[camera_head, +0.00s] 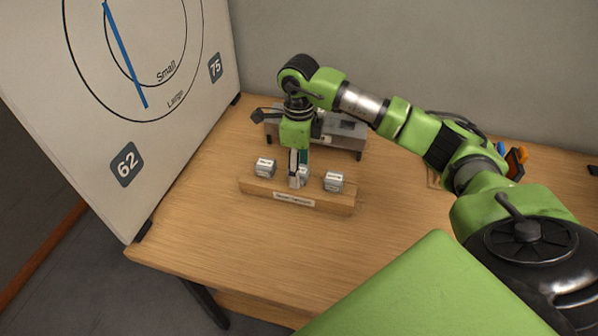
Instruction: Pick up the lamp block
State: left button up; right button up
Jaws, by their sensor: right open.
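Small pale blocks with dark marks stand in a row on a low wooden holder (340,203). One is the left block (265,167), one is the right block (334,181). A middle block is mostly hidden by my right gripper. The marks are too small to read, so I cannot tell which one is the lamp block. My right gripper (298,182) points down at the middle of the row, with its open fingers at or around the middle block. I cannot tell whether they touch it. My left gripper is not in view.
A grey box-shaped device (345,134) stands behind the holder, partly covered by my right arm. A white board (185,118) with circles and numbers stands at the left. Orange and blue items (514,158) lie at the far right. The wooden table (215,225) is clear in front.

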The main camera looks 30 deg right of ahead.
jog(key=shift+f, duration=0.7)
jog(key=c, duration=1.1)
jog(key=shift+o, duration=0.2)
jog(key=shift+r, duration=0.2)
